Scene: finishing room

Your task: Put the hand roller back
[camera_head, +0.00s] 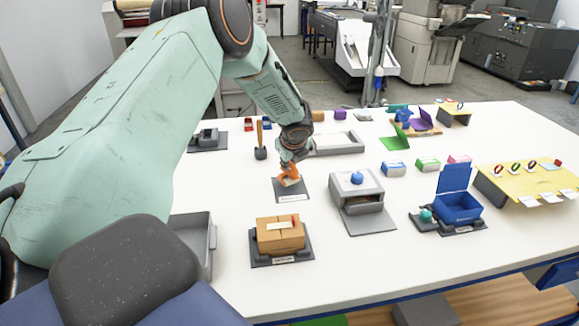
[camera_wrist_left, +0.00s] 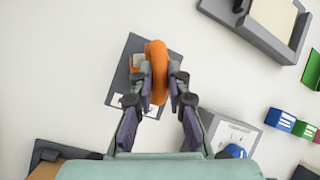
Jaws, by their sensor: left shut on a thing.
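The hand roller (camera_head: 288,178) has an orange handle and sits over a dark grey labelled mat (camera_head: 281,190) near the middle of the white table. My left gripper (camera_head: 291,166) is shut on it. In the left wrist view the curved orange handle of the roller (camera_wrist_left: 158,72) runs between the two fingertips (camera_wrist_left: 158,80). The same grey mat (camera_wrist_left: 122,88) lies beneath it there, with a white label at its near edge. The fingers hide part of the roller. I cannot tell whether it touches the mat. My right gripper is not in view.
A grey box with a blue knob (camera_head: 357,187) stands right of the mat. A wooden-coloured box (camera_head: 280,236) is nearer. A grey tray (camera_head: 336,149) lies behind, and a brown-handled tool (camera_head: 260,140) stands left. The white tabletop between them is clear.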

